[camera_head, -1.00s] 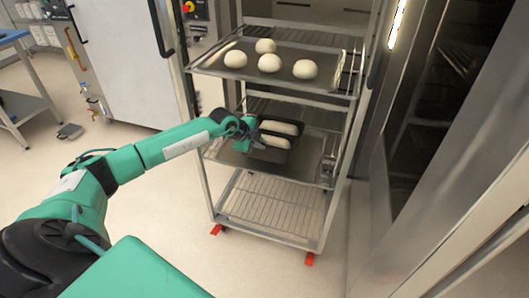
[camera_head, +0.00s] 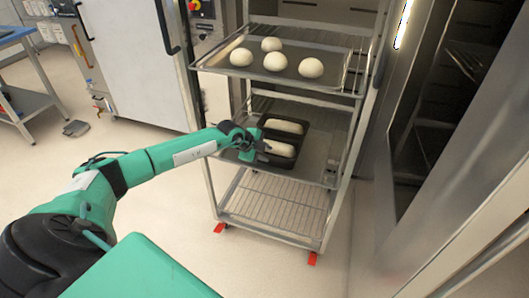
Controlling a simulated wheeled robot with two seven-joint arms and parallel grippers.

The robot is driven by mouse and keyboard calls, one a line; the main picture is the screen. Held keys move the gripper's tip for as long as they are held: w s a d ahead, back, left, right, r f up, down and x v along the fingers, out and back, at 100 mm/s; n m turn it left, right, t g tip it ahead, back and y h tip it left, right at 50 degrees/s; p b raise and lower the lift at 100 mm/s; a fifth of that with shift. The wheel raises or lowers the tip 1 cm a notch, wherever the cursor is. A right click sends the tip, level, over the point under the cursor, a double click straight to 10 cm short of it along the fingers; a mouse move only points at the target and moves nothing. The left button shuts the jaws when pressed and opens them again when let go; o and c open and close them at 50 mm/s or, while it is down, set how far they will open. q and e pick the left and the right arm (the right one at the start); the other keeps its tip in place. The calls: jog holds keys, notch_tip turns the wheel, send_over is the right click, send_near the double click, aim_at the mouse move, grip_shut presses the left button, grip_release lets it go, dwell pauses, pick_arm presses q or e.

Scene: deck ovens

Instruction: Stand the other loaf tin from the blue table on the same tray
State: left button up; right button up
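Two dark loaf tins with pale dough sit side by side on the middle tray (camera_head: 316,150) of the rack: a rear tin (camera_head: 285,126) and a front tin (camera_head: 279,149). My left gripper (camera_head: 262,147) is at the left end of the front tin, touching it or very close to it. Its fingers are small and dark against the tin, so I cannot tell whether they grip its rim. The blue table (camera_head: 14,36) shows only in part at the upper left edge, with no tin visible on it. My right gripper is out of view.
A bare wire shelf (camera_head: 275,205) is below. Rack posts stand on both sides, and an open oven (camera_head: 440,100) is at the right.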

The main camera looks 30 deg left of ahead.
pick_arm(q)
jog(key=v, duration=1.1)
jog(key=s+d+f+n+t+h, duration=0.1)
jog(key=d+n+t+h, duration=0.2)
jog(key=d, duration=0.6)
jog(key=d+f+n+t+h, duration=0.15)
jog(key=d+t, duration=0.25)
jog(key=d, duration=0.5)
jog(key=s+a+f+n+g+y, duration=0.1)
jog(key=s+f+n+y, duration=0.4)
jog(key=f, duration=0.3)
jog(key=s+a+f+n+g+y, duration=0.1)
jog(key=s+f+n+y, duration=0.4)
jog(key=f, duration=0.3)
jog(key=s+d+f+g+h, duration=0.1)
jog(key=s+d+f+g, duration=0.2)
jog(key=s, duration=0.4)
jog(key=s+d+f+g+h, duration=0.1)
jog(key=s+d+f+g, duration=0.1)
jog(key=s+f+g, duration=0.2)
jog(key=s+d+f+g+h, duration=0.1)
jog(key=s+d+f+g, duration=0.2)
jog(key=s, duration=0.9)
notch_tip(320, 180, down, 3)
jog(key=shift+s+d+f, duration=0.15)
jog(key=shift+s+d, duration=0.05)
jog(key=shift+d, duration=0.1)
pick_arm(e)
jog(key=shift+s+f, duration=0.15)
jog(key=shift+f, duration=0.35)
